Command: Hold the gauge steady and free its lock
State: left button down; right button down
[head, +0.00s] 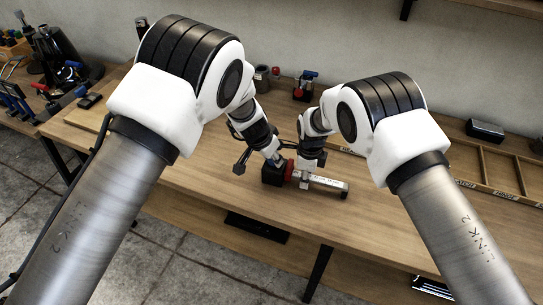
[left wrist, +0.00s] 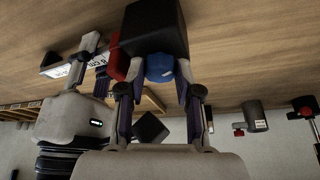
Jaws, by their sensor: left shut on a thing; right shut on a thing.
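The gauge lies on the wooden table, with a black block (head: 272,176), a red part (head: 289,170) and a pale marked beam (head: 330,182) reaching right. In the left wrist view, the black block (left wrist: 155,30), red part (left wrist: 119,58) and a round blue knob (left wrist: 160,67) show close up. My left gripper (head: 277,162) is shut on the blue knob, its fingers on either side in the left wrist view (left wrist: 158,80). My right gripper (head: 305,182) is shut on the beam beside the red part. It shows at left in the left wrist view (left wrist: 83,62), and its fingers partly hide the beam.
A wooden frame with compartments (head: 490,150) lies at the table's right, with a dark box (head: 485,130) behind. Clamps and tools (head: 60,85) crowd the far left. A grey cup (head: 262,78) and a red-and-black item (head: 305,85) stand at the back. The table's front is clear.

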pick_arm(q)
jog(key=c, duration=0.8)
grip_release()
